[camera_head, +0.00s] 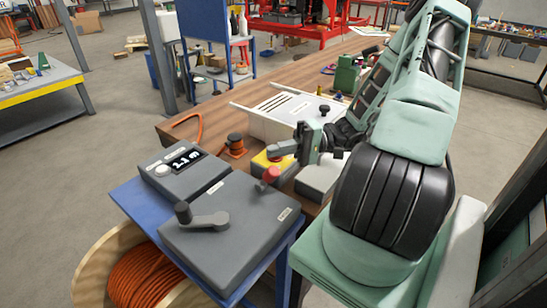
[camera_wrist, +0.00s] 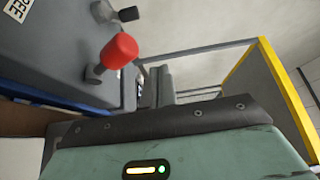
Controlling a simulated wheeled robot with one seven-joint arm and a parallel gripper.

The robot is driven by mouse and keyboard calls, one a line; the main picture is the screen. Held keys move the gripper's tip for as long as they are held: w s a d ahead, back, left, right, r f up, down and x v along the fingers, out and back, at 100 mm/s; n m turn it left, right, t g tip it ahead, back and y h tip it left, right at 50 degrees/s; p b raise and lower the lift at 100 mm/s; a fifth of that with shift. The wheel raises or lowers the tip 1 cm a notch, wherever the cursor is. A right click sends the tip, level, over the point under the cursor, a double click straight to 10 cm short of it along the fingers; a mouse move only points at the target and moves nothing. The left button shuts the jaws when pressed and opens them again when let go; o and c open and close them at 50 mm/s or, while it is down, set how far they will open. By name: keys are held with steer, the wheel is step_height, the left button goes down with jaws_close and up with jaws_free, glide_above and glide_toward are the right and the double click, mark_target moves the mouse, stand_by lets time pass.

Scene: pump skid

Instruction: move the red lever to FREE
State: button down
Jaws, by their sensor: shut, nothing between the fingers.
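The red lever's knob (camera_head: 270,175) stands at the far right edge of the dark grey box (camera_head: 225,235) on the blue stand. It stands up from a short grey stem. In the wrist view the red knob (camera_wrist: 119,51) is at upper left, with the grey box beside it. My gripper (camera_head: 273,151) is shut and empty, just beyond the red knob in the head view and apart from it. In the wrist view its shut fingers (camera_wrist: 165,85) lie right of the knob. A white label (camera_wrist: 18,8) is cut off by the frame; I cannot read it surely.
A grey crank handle (camera_head: 203,216) sits on the same box. A display unit (camera_head: 181,166) reading 1.1 m stands at the box's left. An orange cable spool (camera_head: 150,275) is below. A yellow-topped box (camera_head: 265,162) and white case (camera_head: 290,112) are on the bench behind.

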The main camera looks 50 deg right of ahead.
step_height(320, 180, up, 7)
steer(key=shift+f, duration=0.2)
stand_by(0.6)
